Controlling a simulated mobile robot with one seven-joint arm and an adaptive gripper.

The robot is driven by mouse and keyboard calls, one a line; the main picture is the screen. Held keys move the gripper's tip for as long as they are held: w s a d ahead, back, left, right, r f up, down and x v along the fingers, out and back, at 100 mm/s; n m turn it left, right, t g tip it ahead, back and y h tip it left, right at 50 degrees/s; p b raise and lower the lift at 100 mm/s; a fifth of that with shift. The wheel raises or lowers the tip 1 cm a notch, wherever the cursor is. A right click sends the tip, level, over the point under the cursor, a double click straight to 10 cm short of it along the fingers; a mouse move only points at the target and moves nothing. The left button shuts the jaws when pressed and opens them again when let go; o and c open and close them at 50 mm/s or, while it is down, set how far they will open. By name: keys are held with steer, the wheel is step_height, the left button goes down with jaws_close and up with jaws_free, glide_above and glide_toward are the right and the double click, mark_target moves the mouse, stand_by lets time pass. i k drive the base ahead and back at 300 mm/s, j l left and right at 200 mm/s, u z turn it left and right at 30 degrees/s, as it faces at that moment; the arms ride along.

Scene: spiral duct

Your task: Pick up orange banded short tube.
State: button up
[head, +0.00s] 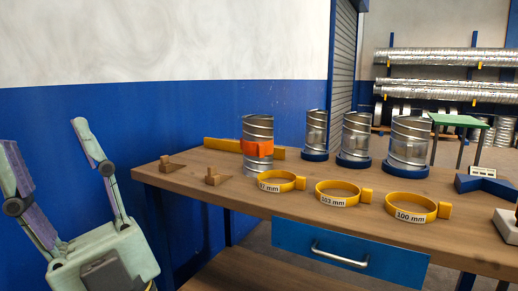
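The orange banded short tube (258,158) stands upright on the wooden workbench (200,210), left of the other tubes. It is a silver spiral duct piece with an orange band (257,148) around its middle. My gripper (45,165) is at the far left, in front of the blue wall and left of the bench. Its two fingers are spread wide with nothing between them. It is well apart from the tube.
Three silver tubes (409,140) stand on blue bases to the right. Yellow rings (338,193) with size labels lie along the front. A yellow bar (222,144) lies behind the banded tube. Small wooden pieces (212,177) sit at the left. A blue drawer (350,262) hangs below.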

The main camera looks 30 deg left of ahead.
mark_target(257, 144)
steer(key=j+u, duration=0.1)
steer(key=u, duration=0.3)
steer(key=j+u, duration=0.15)
steer(key=u, duration=0.25)
steer(key=j+u, duration=0.1)
steer(key=u, duration=0.3)
steer(key=i+u, duration=0.45)
